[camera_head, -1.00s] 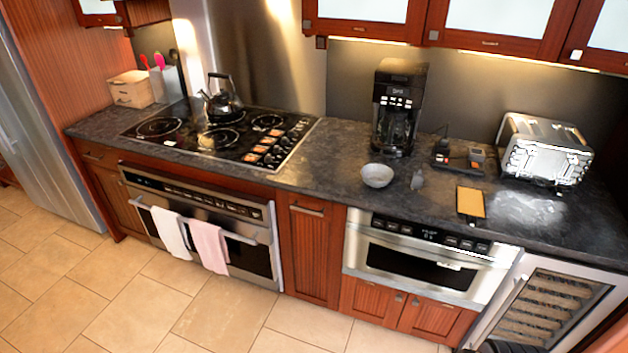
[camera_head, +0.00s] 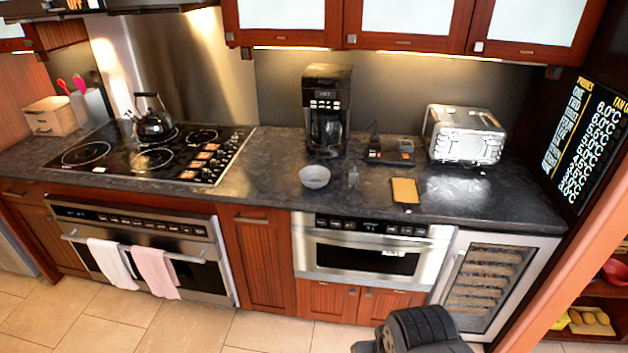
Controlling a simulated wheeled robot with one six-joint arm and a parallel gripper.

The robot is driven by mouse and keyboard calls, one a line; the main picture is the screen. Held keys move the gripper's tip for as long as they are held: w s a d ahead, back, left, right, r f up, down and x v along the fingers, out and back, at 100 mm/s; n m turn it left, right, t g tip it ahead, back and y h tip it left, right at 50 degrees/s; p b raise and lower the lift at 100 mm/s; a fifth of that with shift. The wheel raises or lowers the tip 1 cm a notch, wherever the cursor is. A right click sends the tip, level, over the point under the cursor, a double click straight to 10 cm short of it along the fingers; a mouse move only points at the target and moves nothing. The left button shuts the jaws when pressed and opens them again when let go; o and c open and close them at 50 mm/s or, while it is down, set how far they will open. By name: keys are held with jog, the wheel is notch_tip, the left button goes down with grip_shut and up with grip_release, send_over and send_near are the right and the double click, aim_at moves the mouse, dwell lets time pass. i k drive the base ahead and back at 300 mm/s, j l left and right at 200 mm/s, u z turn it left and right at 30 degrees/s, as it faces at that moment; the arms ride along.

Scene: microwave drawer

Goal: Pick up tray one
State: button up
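Nothing in view is clearly marked as tray one. A small flat tan rectangular piece (camera_head: 405,190) with a dark lower edge lies on the dark counter, right of the white bowl; I cannot tell whether it is a tray. A steel microwave drawer (camera_head: 314,262) is built in under the counter and looks closed. A dark part of my own arm shows at the bottom edge, in front of the cabinets and wine cooler. My gripper's fingers do not show.
The counter carries a white bowl (camera_head: 314,177), coffee maker (camera_head: 326,105), toaster (camera_head: 466,140) and kettle (camera_head: 152,120). Towels hang on the oven (camera_head: 195,275). A wine cooler (camera_head: 487,280) stands right of the drawer. Tiled floor (camera_head: 105,322) at lower left is clear.

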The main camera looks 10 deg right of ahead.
aim_at(404, 190)
jog(key=i+l+z, duration=0.25)
jog(key=i+l, duration=0.45)
jog(key=i+l+z, duration=0.25)
jog(key=i+l, duration=0.3)
jog(key=i, duration=0.2)
